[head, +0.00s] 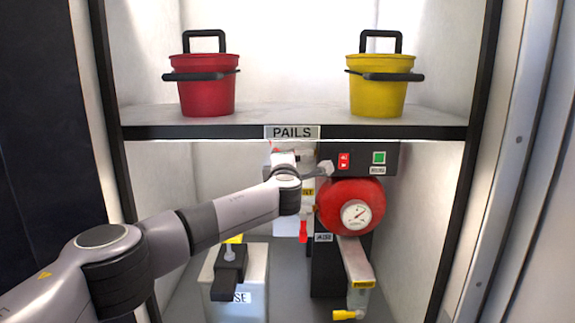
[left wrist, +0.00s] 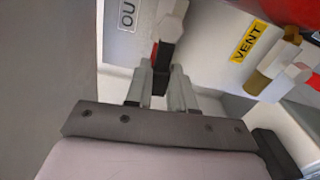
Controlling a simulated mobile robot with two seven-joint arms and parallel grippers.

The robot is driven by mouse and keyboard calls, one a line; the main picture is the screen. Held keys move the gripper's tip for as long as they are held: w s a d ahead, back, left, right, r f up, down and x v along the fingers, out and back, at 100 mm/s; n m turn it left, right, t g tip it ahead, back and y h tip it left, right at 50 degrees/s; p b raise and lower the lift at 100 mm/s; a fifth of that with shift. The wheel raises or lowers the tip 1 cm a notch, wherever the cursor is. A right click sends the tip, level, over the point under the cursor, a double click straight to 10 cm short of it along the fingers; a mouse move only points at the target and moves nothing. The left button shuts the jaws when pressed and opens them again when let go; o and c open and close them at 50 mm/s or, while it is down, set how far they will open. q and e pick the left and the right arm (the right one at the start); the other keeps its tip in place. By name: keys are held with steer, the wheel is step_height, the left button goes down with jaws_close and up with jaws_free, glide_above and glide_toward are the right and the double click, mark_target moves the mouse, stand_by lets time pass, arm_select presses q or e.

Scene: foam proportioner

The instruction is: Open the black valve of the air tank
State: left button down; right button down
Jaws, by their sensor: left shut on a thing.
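The red air tank (head: 338,196) with a round gauge (head: 355,215) sits below the shelf in the head view, above the AIR label (head: 323,237). Part of the red tank also shows at the top right of the left wrist view (left wrist: 280,10). My left arm reaches in from the left, and its wrist hides the fingers in the head view. In the left wrist view my left gripper (left wrist: 161,76) is shut on the black valve handle (left wrist: 158,85), one finger on each side. A red part and a grey hexagonal fitting (left wrist: 172,20) are just beyond it.
A VENT label (left wrist: 249,41) and brass fitting (left wrist: 272,75) are right of the gripper. A red lever (head: 303,232) hangs left of the tank; a yellow-handled valve (head: 346,315) is below. The pail shelf (head: 200,132) lies close above my wrist.

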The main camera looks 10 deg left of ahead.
arm_select(q)
steer(key=shift+r+m, duration=0.15)
steer(key=shift+m, duration=0.25)
stand_by(0.3)
steer(key=c, duration=1.2)
jaws_free()
steer(key=shift+c, duration=0.2)
steer(key=s+d, duration=0.1)
steer(key=s, duration=0.6)
steer(key=shift+d+b, duration=0.2)
steer(key=shift+b, duration=0.1)
